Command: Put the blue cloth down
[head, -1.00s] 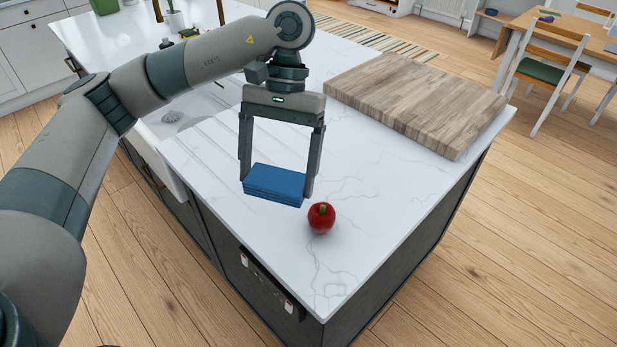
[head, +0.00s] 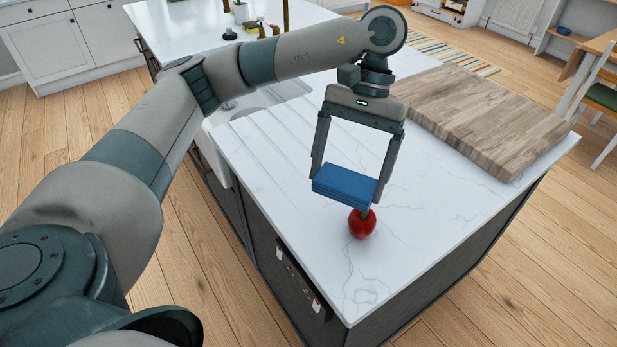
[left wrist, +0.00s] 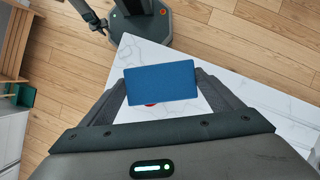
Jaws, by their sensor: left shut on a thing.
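The blue cloth (head: 345,184) is a folded, flat blue block. My left gripper (head: 346,183) is shut on it, with one finger at each end, and points down over the white marble counter (head: 260,165). In the head view the cloth overlaps the top of a red apple (head: 362,224); I cannot tell whether they touch. In the left wrist view the cloth (left wrist: 162,83) spans between the fingers and hides most of the apple, with only a sliver of red below it.
A thick wooden board (head: 480,115) lies on the counter to the right of the gripper. A grooved drainer and sink lie to the left. The counter's front corner is bare, and its edges drop to the wooden floor (head: 215,290).

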